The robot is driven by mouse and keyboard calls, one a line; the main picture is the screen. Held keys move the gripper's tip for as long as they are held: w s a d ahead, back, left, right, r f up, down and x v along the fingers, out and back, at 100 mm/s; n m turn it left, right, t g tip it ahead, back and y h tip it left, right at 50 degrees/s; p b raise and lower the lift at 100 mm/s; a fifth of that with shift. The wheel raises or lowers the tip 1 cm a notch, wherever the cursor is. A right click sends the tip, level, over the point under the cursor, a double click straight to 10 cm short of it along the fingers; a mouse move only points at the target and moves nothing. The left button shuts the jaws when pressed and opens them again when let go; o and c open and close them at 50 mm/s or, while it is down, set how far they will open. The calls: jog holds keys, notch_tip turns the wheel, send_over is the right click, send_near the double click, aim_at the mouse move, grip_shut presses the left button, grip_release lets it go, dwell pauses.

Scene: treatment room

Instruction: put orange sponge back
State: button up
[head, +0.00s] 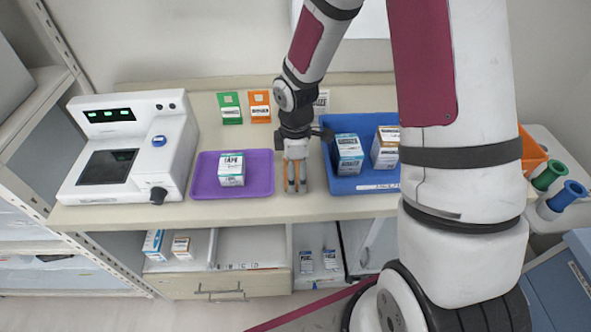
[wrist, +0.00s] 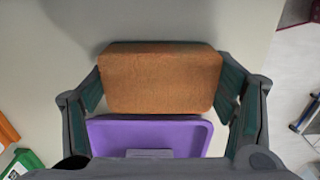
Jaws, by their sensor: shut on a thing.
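The orange sponge (wrist: 160,80) is a brownish-orange block in the middle of the wrist view. My gripper (head: 296,174) is shut on it, with a finger at each of its short ends. In the head view, the gripper points down over the counter between the purple tray and the blue bin. Only narrow brownish parts of the sponge show there; the gripper hides the rest. I cannot tell whether the sponge touches the counter.
The purple tray (head: 263,187) holds a white-and-teal box (head: 231,169). The blue bin (head: 364,181) holds boxes (head: 348,154). Green (head: 230,108) and orange (head: 259,106) packets stand behind. A white machine (head: 130,150) stands left. The counter (head: 325,207) has narrow bare strips.

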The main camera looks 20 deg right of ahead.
jog(key=shift+f, duration=0.15)
jog(key=o, duration=1.2)
jog(key=shift+o, duration=0.2)
jog(key=s+r+m+t+h, duration=0.1)
jog(key=s+r+m, duration=0.25)
jog(key=r, duration=0.85)
jog(key=s+r+m+t, duration=0.1)
jog(key=s+r+m, duration=0.25)
jog(key=r, duration=0.95)
jog(key=s+r+m+t, duration=0.1)
jog(key=s+r+m, duration=0.2)
jog(key=s, duration=0.3)
jog(key=s+r+m+t+y, duration=0.1)
jog(key=s+r+m+t, duration=0.1)
jog(key=s, duration=0.5)
jog(key=shift+r+m, duration=0.65)
jog(key=shift+m, duration=0.55)
